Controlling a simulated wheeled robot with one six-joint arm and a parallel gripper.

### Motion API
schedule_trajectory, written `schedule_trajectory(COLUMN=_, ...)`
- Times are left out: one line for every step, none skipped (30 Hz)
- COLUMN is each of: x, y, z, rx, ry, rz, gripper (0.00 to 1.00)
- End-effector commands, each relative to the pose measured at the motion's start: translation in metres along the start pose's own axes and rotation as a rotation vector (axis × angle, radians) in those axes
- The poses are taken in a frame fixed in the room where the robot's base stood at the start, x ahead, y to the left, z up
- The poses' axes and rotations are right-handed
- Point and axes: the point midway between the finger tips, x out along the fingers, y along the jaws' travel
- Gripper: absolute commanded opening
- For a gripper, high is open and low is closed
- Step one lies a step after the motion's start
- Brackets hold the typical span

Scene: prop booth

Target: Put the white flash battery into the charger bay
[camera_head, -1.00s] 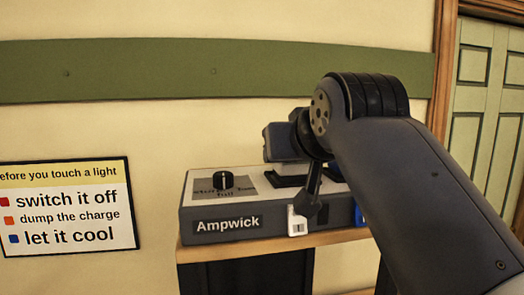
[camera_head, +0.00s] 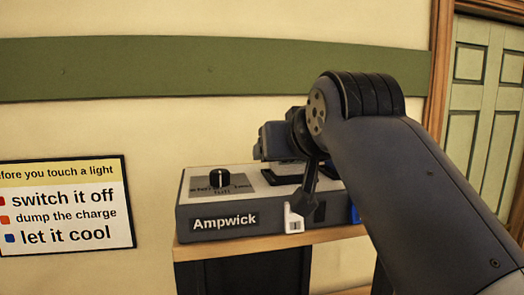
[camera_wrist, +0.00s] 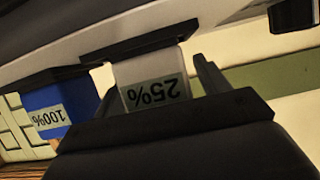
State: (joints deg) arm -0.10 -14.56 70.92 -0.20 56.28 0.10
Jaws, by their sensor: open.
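The grey Ampwick charger (camera_head: 246,209) stands on a wooden shelf, with dark bay collars on its top. The white battery (camera_wrist: 152,85), labelled 25%, shows in the wrist view with its end at a dark collar (camera_wrist: 138,40). That view is upside down, so the battery stands upright there; how deep it sits I cannot tell. My gripper (camera_wrist: 157,88) is open, its fingers on either side of the white battery, with a gap at the right finger. In the head view my gripper (camera_head: 280,147) is over the charger and hides most of the battery.
A blue battery (camera_wrist: 58,108), labelled 100%, stands beside the white one at another collar. The charger has a black dial (camera_head: 220,178) on top. A warning sign (camera_head: 66,205) hangs on the wall, and a green door (camera_head: 483,100) is at right.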

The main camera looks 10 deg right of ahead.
Motion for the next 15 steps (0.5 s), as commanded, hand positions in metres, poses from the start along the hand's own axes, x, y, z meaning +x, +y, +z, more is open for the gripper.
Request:
schedule_trajectory(x=-0.004, y=0.000, z=-0.001, rx=0.000, ry=0.003, rz=0.000, gripper=0.71)
schedule_trajectory(x=-0.009, y=0.000, z=-0.001, rx=0.000, ry=0.005, rz=0.000, gripper=0.71)
schedule_trajectory(x=-0.015, y=0.000, z=-0.001, rx=0.000, ry=0.005, rz=0.000, gripper=0.71)
schedule_trajectory(x=-0.021, y=0.000, z=0.000, rx=0.000, ry=0.005, rz=0.000, gripper=0.71)
schedule_trajectory(x=-0.026, y=0.000, z=0.000, rx=0.000, ry=0.006, rz=0.000, gripper=0.71)
schedule_trajectory(x=-0.036, y=0.000, z=0.000, rx=0.000, ry=0.007, rz=0.000, gripper=0.71)
schedule_trajectory(x=-0.043, y=0.000, z=0.000, rx=0.000, ry=0.007, rz=0.000, gripper=0.71)
schedule_trajectory(x=-0.049, y=0.000, z=0.000, rx=0.000, ry=0.007, rz=0.000, gripper=0.71)
schedule_trajectory(x=-0.059, y=0.000, z=0.000, rx=0.000, ry=0.007, rz=0.000, gripper=0.71)
schedule_trajectory(x=-0.065, y=0.000, z=0.000, rx=0.000, ry=0.006, rz=0.000, gripper=0.71)
schedule_trajectory(x=-0.071, y=0.000, z=0.000, rx=0.000, ry=0.006, rz=0.000, gripper=0.71)
schedule_trajectory(x=-0.080, y=0.000, z=0.000, rx=0.000, ry=0.005, rz=0.000, gripper=0.71)
schedule_trajectory(x=-0.085, y=0.000, z=0.000, rx=0.000, ry=0.005, rz=0.000, gripper=0.71)
schedule_trajectory(x=-0.091, y=0.000, z=0.000, rx=0.000, ry=0.005, rz=0.000, gripper=0.71)
schedule_trajectory(x=-0.098, y=0.000, z=-0.001, rx=0.000, ry=0.005, rz=0.000, gripper=0.71)
